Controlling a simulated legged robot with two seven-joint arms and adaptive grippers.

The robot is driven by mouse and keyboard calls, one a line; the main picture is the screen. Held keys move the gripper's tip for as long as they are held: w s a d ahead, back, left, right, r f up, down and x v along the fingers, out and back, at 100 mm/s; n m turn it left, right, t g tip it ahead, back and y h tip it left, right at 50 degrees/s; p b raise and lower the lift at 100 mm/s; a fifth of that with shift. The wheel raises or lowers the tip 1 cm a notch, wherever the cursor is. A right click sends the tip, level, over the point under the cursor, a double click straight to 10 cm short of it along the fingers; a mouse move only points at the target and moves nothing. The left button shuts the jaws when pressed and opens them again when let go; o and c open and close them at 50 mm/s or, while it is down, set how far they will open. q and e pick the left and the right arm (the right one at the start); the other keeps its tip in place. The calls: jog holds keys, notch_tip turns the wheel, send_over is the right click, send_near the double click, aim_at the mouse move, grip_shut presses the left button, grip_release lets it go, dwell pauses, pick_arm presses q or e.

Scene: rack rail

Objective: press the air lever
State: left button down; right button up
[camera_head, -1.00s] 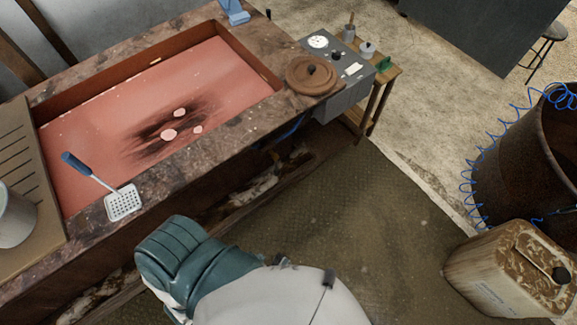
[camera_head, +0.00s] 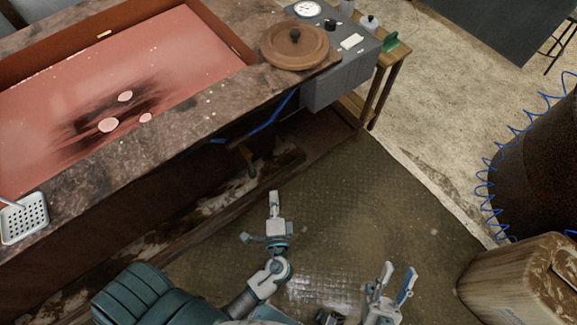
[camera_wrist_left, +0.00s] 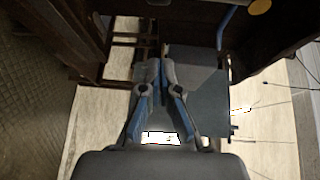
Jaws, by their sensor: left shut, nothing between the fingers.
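A thin blue bent bar (camera_head: 268,126) runs under the near edge of the bench; I cannot tell whether it is the air lever or a hose. A dark hanging piece (camera_head: 249,162) sits just below it, its shape unclear. The left wrist view also shows a blue bar (camera_wrist_left: 226,27) at the top. My left gripper (camera_head: 274,196) is shut and empty in front of the bench, below and apart from the blue bar. Its fingers show in the left wrist view (camera_wrist_left: 161,68). My right gripper (camera_head: 399,270) is open and empty at the lower right.
A grey control box (camera_head: 338,78) with a gauge stands at the bench end beside a round brown lid (camera_head: 295,45). The bench's stone edge (camera_head: 190,115) overhangs. A stained canister (camera_head: 530,280) and a dark barrel (camera_head: 540,180) stand right. The mat between is clear.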

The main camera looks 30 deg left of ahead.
pick_arm(q)
notch_tip(320, 180, up, 2)
jog(key=shift+s+r+y, duration=0.1)
jog(key=shift+r+y, duration=0.1)
jog(key=shift+y, duration=0.1)
pick_arm(e)
jog(key=shift+s+d+r+t, duration=0.3)
jog(key=shift+s+r, duration=0.15)
jog(key=shift+r, duration=0.15)
jog(key=shift+s+d+r+t, duration=0.3)
jog(key=shift+s+r, duration=0.15)
jog(key=shift+r, duration=0.1)
